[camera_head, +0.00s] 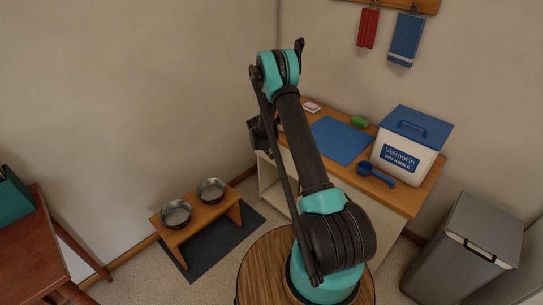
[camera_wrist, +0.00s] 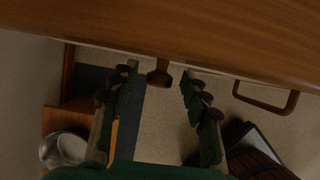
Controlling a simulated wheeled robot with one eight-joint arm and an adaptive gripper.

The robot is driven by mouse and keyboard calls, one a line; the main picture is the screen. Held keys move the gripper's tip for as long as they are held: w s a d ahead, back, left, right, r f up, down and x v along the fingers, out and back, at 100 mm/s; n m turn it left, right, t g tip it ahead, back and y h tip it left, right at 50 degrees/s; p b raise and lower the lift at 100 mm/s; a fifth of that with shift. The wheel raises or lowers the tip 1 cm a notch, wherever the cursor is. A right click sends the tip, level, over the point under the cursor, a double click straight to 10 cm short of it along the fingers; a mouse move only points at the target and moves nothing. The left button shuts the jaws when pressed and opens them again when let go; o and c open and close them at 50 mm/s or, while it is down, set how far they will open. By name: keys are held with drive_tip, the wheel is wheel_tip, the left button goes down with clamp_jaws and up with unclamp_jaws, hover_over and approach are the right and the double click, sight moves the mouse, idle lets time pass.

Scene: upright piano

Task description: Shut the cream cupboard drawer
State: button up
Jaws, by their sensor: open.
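The cream cupboard (camera_head: 385,222) with a wooden top stands right of centre in the head view, partly behind my arm. Its drawer front is not clearly visible there. In the wrist view the wooden top (camera_wrist: 200,38) crosses the upper part, with a thin pale edge below. A round brown knob (camera_wrist: 160,78) sticks out under that edge, and a loop handle (camera_wrist: 267,104) lies to its right. My gripper (camera_wrist: 158,92) is open, with one finger on each side of the knob and gaps between. I cannot tell how far the drawer stands out.
On the cupboard top are a blue mat (camera_head: 342,140), a kibble bin (camera_head: 402,165), a blue scoop (camera_head: 375,175) and a green block (camera_head: 359,122). A grey waste bin (camera_head: 460,245) stands right. A low stand (camera_head: 198,221) with two bowls is left.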

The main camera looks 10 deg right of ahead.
drive_tip(key=v, duration=1.1)
drive_tip(key=shift+r, duration=0.3)
drive_tip(key=s+d+r+m+y, duration=0.1)
drive_tip(key=s+d+r+m, duration=0.1)
drive_tip(key=s+r+m, duration=0.55)
drive_tip(key=s+d+r+m+y, duration=0.1)
drive_tip(key=s+d+r+m, duration=0.1)
drive_tip(key=s+r+m, duration=0.55)
drive_tip(key=s+r+m+t+y, duration=0.1)
drive_tip(key=s+m, duration=0.9)
drive_tip(key=s, duration=1.6)
drive_tip(key=shift+s+y, duration=0.4)
drive_tip(key=shift+a, duration=0.15)
